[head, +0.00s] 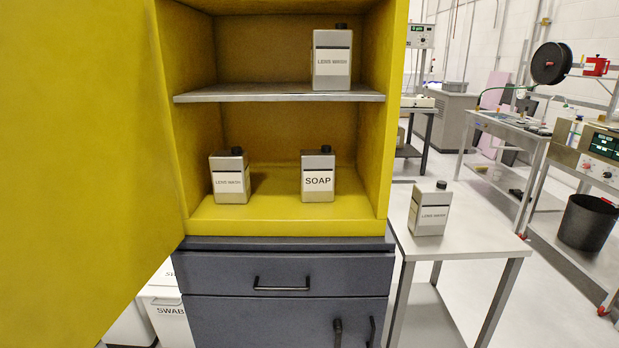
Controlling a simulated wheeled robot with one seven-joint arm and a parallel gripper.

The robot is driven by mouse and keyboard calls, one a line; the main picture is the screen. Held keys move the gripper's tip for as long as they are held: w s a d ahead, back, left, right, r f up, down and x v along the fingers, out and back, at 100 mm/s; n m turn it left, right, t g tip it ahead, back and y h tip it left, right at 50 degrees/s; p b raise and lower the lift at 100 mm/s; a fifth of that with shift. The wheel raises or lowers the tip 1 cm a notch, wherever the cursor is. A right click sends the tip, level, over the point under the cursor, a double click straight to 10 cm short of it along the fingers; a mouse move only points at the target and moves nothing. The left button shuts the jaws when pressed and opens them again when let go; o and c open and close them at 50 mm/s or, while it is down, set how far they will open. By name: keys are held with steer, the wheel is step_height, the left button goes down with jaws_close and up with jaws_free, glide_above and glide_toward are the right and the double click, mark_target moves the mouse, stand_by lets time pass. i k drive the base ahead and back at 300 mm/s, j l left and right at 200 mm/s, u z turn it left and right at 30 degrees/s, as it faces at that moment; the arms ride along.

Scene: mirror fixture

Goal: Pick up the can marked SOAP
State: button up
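The can marked SOAP (318,177) is a silver-grey can with a black cap and a white label. It stands upright on the yellow floor of the open cabinet (280,222), right of the middle. A similar can marked LENS WASH (230,178) stands to its left on the same floor. Another LENS WASH can (332,59) stands on the grey shelf above. My gripper is not in view.
The open yellow door (80,150) fills the left side. A grey drawer unit (283,290) is under the cabinet. A small table (460,247) at the right bears another similar can (429,210). White bins (163,310) stand at lower left.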

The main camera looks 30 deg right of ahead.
mark_target(317, 165)
steer(key=i+j+z, duration=1)
steer(key=i+j, duration=0.25)
steer(key=j, duration=0.15)
